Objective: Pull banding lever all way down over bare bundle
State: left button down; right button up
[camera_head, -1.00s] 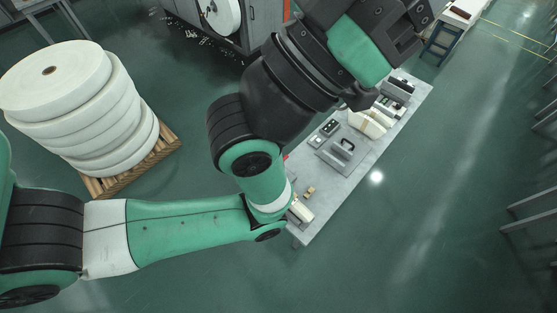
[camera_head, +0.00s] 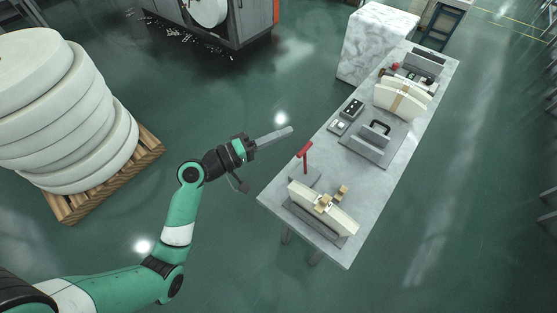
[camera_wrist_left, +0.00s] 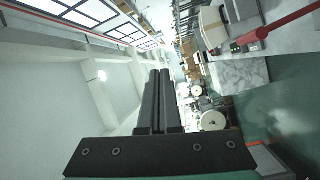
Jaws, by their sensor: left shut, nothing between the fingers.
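The red banding lever (camera_head: 304,154) stands raised at the near end of the bench, with a short crossbar at its top. It also shows in the left wrist view (camera_wrist_left: 285,27) at the upper right. A cream bundle (camera_head: 338,217) lies in a grey holder beside the lever, with small tan and white pieces at its middle. My left gripper (camera_head: 289,131) is shut and empty, left of the bench, its long fingers pointing toward the bench and apart from the lever. Its shut fingers (camera_wrist_left: 158,76) fill the middle of the left wrist view. My right gripper is out of view.
The bench (camera_head: 385,175) carries a grey block with a black handle (camera_head: 374,137), a small control box (camera_head: 352,108) and a second cream bundle with a tan band (camera_head: 402,99). White rolls on a pallet (camera_head: 146,158) stand left.

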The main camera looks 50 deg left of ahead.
pick_arm(q)
jog(key=s+a+f+n+y+b, duration=0.3)
jog(key=s+a+f+b, duration=0.1)
jog(key=f, duration=0.9)
jog(key=shift+s+a+g+b, duration=0.25)
jog(key=shift+a+b, duration=0.3)
jog(key=shift+a, duration=0.65)
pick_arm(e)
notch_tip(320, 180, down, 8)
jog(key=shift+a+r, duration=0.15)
pick_arm(q)
jog(key=shift+w, duration=0.15)
jog(key=b, duration=0.2)
send_over(305, 162)
jog(key=s+a, duration=0.3)
jog(key=a, duration=0.1)
jog(key=shift+d+f, duration=0.2)
jog(key=shift+f, duration=0.35)
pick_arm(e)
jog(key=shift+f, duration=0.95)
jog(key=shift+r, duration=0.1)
